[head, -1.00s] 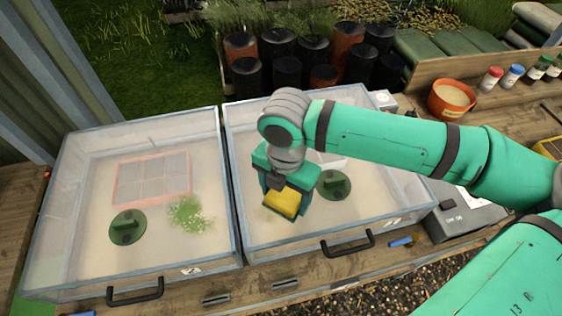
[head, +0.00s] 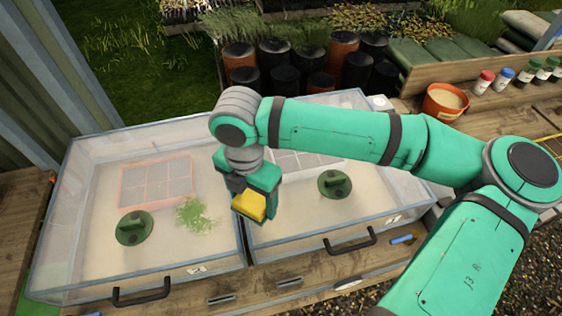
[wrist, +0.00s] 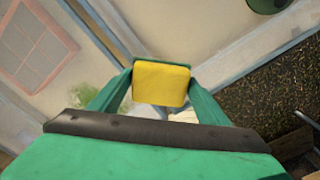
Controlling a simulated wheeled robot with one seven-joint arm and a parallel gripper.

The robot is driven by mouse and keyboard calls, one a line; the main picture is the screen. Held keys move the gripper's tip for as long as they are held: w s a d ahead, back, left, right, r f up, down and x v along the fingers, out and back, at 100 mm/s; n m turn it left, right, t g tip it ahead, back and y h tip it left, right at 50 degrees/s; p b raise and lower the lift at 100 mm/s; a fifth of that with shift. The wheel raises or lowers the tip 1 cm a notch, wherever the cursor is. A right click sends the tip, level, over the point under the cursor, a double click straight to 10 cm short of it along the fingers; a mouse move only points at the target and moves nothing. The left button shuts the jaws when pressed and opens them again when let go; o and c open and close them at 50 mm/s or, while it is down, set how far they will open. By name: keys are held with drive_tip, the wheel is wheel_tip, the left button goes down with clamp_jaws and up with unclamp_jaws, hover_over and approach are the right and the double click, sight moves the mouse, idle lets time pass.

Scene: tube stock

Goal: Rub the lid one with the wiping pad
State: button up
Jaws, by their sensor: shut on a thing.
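My gripper (wrist: 160,90) is shut on the yellow wiping pad (head: 249,206), which also shows in the wrist view (wrist: 161,83). In the head view the pad hangs above the frame between two clear-lidded trays. The left tray's lid (head: 88,255) has a green smear (head: 196,213) on it, right of a round green vent (head: 134,228). The smear is partly visible in the wrist view (wrist: 88,98), left of the pad. The right tray's lid (head: 300,228) has its own green vent (head: 335,183) and no smear that I can see. I cannot tell which lid is lid one.
Black handles (head: 141,292) jut from the front edges of the lids. Black and orange pots (head: 240,62) stand behind the trays. An orange bowl (head: 445,102) and several capped jars (head: 483,82) are at the back right. A blue marker (head: 402,239) lies at the front.

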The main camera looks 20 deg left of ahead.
drive_tip(key=shift+w+d+r, duration=0.15)
drive_tip(key=shift+d+r, duration=0.05)
drive_tip(key=shift+r, duration=0.8)
drive_tip(key=shift+a+r, duration=0.1)
drive_tip(key=shift+r, duration=2.2)
drive_tip(key=shift+w, duration=0.1)
drive_tip(key=shift+s, duration=0.2)
